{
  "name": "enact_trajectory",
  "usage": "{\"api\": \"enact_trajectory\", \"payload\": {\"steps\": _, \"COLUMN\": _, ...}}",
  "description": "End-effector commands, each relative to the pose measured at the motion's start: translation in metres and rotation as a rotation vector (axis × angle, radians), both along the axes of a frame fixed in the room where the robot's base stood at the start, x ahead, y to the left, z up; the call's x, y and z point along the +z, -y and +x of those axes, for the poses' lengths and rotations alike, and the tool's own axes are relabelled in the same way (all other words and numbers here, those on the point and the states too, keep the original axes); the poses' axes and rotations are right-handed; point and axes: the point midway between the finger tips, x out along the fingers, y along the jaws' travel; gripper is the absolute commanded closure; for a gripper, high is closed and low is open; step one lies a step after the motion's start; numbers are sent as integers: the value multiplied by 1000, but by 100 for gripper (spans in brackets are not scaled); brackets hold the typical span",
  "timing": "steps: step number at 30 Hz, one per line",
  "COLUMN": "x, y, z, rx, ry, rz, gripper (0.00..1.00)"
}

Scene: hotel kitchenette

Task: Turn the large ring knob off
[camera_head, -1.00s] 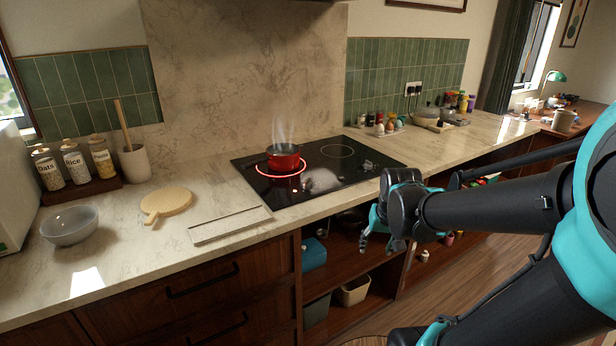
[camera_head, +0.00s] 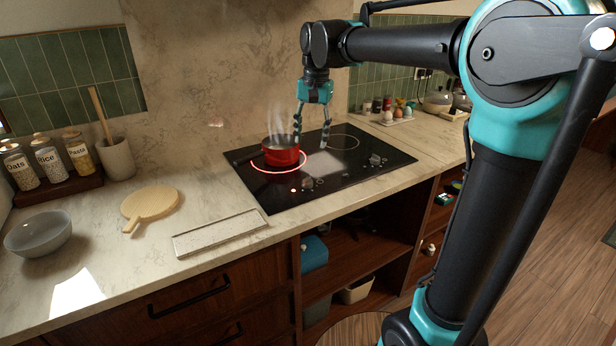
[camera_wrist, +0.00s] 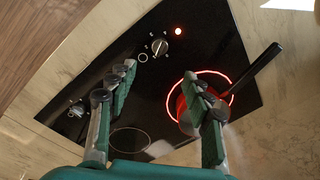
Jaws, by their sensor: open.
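The black cooktop (camera_head: 240,157) has a large glowing red ring (camera_head: 257,168) under a steaming red pot (camera_head: 281,152). A dark round knob (camera_head: 307,184) with a silver pointer sits at its front edge beside a red light (camera_head: 293,190). In the wrist view the same knob (camera_wrist: 160,46) stands near the light (camera_wrist: 178,31). A second knob (camera_head: 375,160) sits further right, also seen in the wrist view (camera_wrist: 77,108). My gripper (camera_head: 310,135) points down above the cooktop, open and empty, behind the front knob and just right of the pot.
The pot's dark handle (camera_wrist: 264,60) sticks out in the wrist view. A long pale tray (camera_head: 218,234), a wooden board (camera_head: 150,203) and a bowl (camera_head: 39,233) lie on the counter left. Eggs and jars stand at the back right.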

Motion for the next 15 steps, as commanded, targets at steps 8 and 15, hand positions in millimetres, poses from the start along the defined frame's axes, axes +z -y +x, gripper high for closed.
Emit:
{"api": "enact_trajectory", "payload": {"steps": 8, "x": -57, "y": -4, "z": 1, "rx": 1, "ry": 0, "rz": 0, "gripper": 49}}
{"api": "enact_trajectory", "payload": {"steps": 15, "x": -102, "y": -7, "z": 2, "rx": 1, "ry": 1, "rz": 0, "gripper": 49}}
